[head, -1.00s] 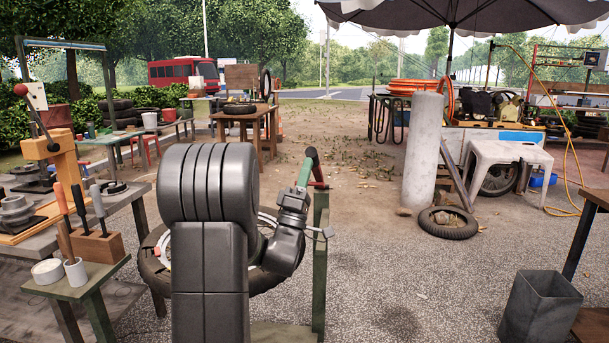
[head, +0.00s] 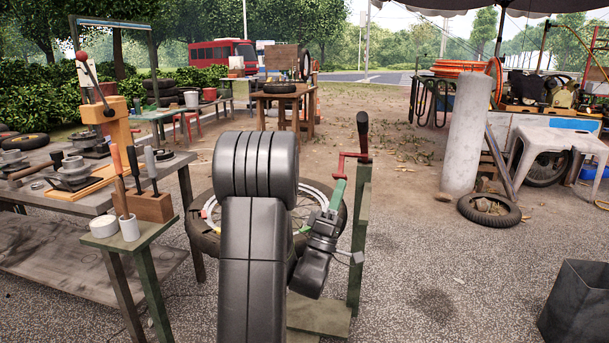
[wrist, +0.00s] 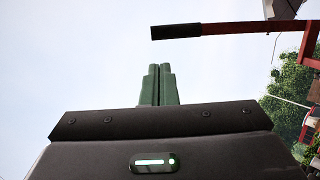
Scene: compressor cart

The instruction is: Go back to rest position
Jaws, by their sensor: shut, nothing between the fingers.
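My gripper (head: 339,187) has green fingers, pressed together with nothing between them. They point up in the head view, just left of and below a red crank with a black handle (head: 362,130). In the wrist view the shut fingers (wrist: 160,85) stand against bare sky. The crank's dark handle (wrist: 178,32) and red arm (wrist: 245,28) lie beyond the tips, with no contact visible there. My arm hides part of the wheel with a tyre (head: 207,240) behind it.
A green post (head: 359,245) stands right of my gripper. A workbench (head: 70,205) with tools and a small stand (head: 135,240) are at left. A grey bin (head: 575,300) is at lower right. A loose tyre (head: 490,212) lies on open gravel.

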